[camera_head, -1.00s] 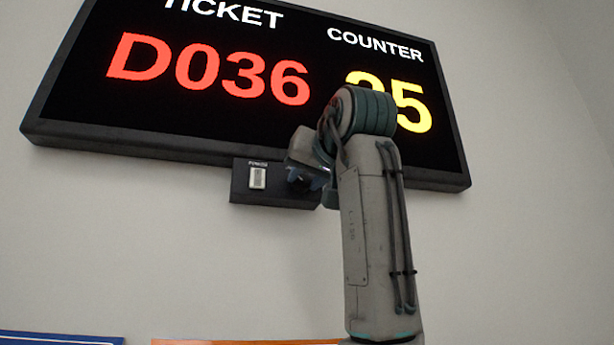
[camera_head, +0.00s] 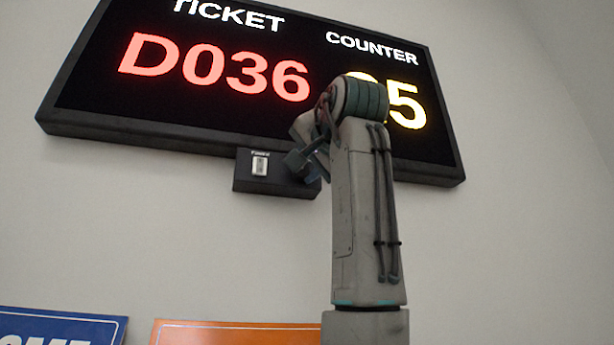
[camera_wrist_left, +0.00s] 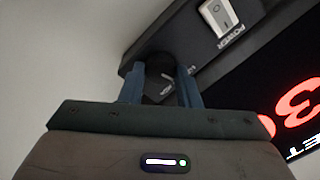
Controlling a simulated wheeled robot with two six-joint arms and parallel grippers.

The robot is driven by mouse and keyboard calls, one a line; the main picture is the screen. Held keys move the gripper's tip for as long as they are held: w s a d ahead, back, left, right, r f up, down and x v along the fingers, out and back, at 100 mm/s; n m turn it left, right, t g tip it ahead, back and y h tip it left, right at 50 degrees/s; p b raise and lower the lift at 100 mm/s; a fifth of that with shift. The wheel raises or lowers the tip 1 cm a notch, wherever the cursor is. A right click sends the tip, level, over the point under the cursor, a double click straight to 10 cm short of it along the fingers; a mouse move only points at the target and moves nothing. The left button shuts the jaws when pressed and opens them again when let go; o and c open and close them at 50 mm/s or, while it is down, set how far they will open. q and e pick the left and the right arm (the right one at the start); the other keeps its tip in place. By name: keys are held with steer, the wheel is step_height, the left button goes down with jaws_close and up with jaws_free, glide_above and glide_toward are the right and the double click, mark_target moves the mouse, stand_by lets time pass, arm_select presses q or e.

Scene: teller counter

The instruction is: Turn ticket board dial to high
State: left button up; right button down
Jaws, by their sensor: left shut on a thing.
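The ticket board (camera_head: 290,75) hangs on the wall, lit with "D036" in red and a yellow counter number partly hidden by my arm. A small dark control box (camera_head: 245,182) sits under its lower edge, with a white power switch (camera_head: 260,165). My left gripper (camera_head: 303,172) is at the right part of this box. In the left wrist view, its two blue fingers (camera_wrist_left: 160,88) stand either side of the round black dial (camera_wrist_left: 157,72) and are shut on it. The fingers hide the dial's sides; its setting cannot be read. My right gripper is in neither view.
The power switch (camera_wrist_left: 218,17) is close beside the dial on the same box. The board's lower frame is just above the gripper. A blue sign (camera_head: 60,325) and an orange sign (camera_head: 235,333) are low on the wall. Bare wall surrounds the box below.

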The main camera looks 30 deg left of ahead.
arm_select(q)
steer(key=m+b, duration=0.2)
steer(key=m, duration=0.1)
steer(key=shift+f, duration=0.2)
steer(key=m+b, duration=0.2)
steer(key=m, duration=0.2)
steer(key=shift+a+t, duration=0.1)
steer(key=shift+t, duration=0.3)
steer(key=m+b, duration=0.2)
steer(key=m, duration=0.2)
steer(key=shift+s+r+m+b, duration=0.1)
steer(key=shift+m+b, duration=0.4)
steer(key=shift+m, duration=0.7)
steer(key=o, duration=1)
steer(key=shift+c, duration=0.2)
